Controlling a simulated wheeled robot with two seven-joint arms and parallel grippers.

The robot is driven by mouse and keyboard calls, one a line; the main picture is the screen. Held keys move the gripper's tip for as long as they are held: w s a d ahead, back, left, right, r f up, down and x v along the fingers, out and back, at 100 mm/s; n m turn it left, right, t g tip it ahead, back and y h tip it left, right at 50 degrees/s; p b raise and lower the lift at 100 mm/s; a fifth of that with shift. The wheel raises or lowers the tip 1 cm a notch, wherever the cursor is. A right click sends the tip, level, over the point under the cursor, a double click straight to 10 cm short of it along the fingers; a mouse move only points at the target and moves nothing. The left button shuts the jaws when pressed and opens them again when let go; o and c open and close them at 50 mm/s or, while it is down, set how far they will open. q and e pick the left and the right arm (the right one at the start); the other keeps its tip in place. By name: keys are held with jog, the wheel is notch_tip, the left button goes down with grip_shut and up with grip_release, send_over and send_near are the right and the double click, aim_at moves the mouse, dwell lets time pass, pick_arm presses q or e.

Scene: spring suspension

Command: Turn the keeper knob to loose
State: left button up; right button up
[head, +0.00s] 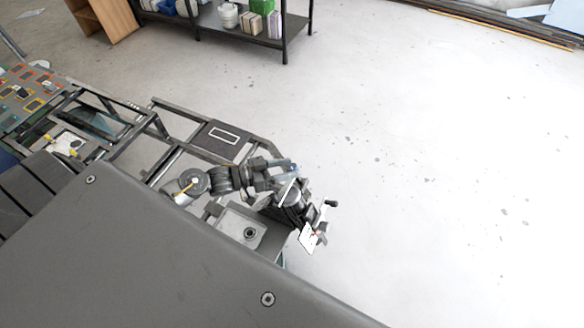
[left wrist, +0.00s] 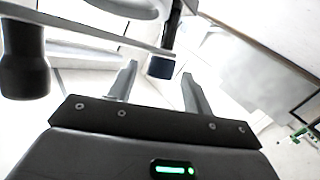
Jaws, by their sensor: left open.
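My left gripper (left wrist: 160,70) is open in the left wrist view, with its two pale fingers apart. A dark blue-ended knob (left wrist: 160,67) on a post shows between and beyond the fingertips; I cannot tell whether they touch it. A larger black knob (left wrist: 24,76) hangs to the left, outside the fingers. I cannot tell which is the keeper knob. In the head view my left arm reaches the dark suspension fixture (head: 290,207), which has a white plate (head: 309,238) and a black handle (head: 331,203). The gripper's fingers are not clear there. My right gripper is not in view.
A board of coloured tiles (head: 27,88) lies far left. A shelf (head: 253,36) stands at the back. The floor to the right is clear.

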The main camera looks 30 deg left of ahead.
pick_arm(q)
jog(key=b+v, duration=0.2)
jog(key=v, duration=0.6)
jog(key=shift+s+a, duration=0.2)
jog(key=shift+r, duration=0.1)
